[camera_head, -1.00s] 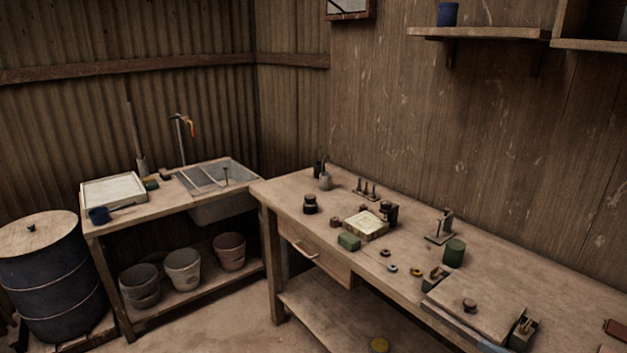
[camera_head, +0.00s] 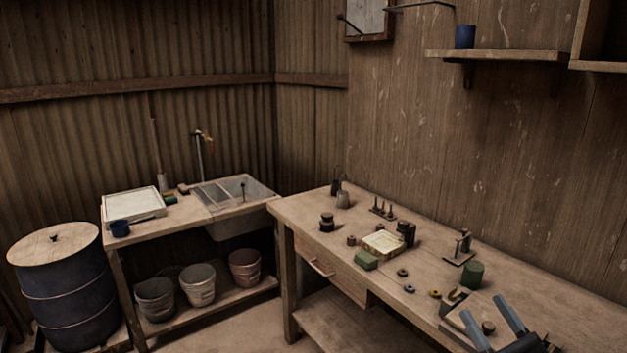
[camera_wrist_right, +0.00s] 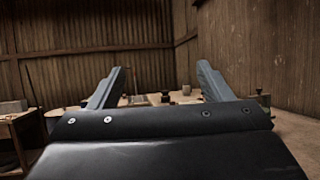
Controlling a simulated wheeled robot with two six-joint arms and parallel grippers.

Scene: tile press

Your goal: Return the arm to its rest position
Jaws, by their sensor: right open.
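My right gripper (camera_head: 491,324) shows at the lower right of the head view, its two grey fingers apart with nothing between them. It is in front of the right part of the long wooden workbench (camera_head: 300,212); in the picture it overlaps a board with a round knob (camera_head: 488,327). In the right wrist view the same gripper (camera_wrist_right: 160,82) has its fingers spread wide, with the bench top and small items seen beyond them. I cannot tell its exact height above the bench. My left gripper is not in view.
The bench holds a pale tile tray (camera_head: 383,243), a green block (camera_head: 366,261), a dark green cylinder (camera_head: 473,274) and a small metal stand (camera_head: 459,256). A sink (camera_head: 235,190), buckets (camera_head: 197,285) and a blue drum (camera_head: 65,300) stand left. A shelf (camera_head: 500,55) hangs above.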

